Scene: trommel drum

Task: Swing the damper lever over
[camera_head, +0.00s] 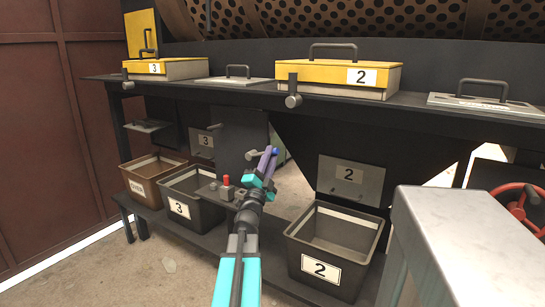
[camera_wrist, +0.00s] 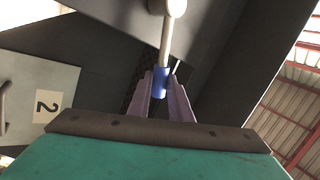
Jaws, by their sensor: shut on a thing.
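The damper lever (camera_wrist: 165,42) shows in the wrist view as a thin grey rod. It runs from a pale round hub (camera_wrist: 172,6) at the top down to a blue grip (camera_wrist: 160,82). My gripper (camera_wrist: 162,92) has its purple fingers on either side of the blue grip and is shut on it. In the head view my gripper (camera_head: 268,163) is at the middle, below the dark shelf, with the blue grip end (camera_head: 274,152) at its fingertips. The lever's hub (camera_head: 252,155) shows just left of the fingers. The fingers hide part of the grip.
Bin 3 (camera_head: 180,209) and a brown bin (camera_head: 140,188) stand left of my arm; bin 2 (camera_head: 320,270) stands right. A hatch plate marked 2 (camera_head: 350,178) hangs above bin 2. A red button box (camera_head: 226,190) is close to my wrist. A grey cabinet (camera_head: 480,225) fills the right foreground.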

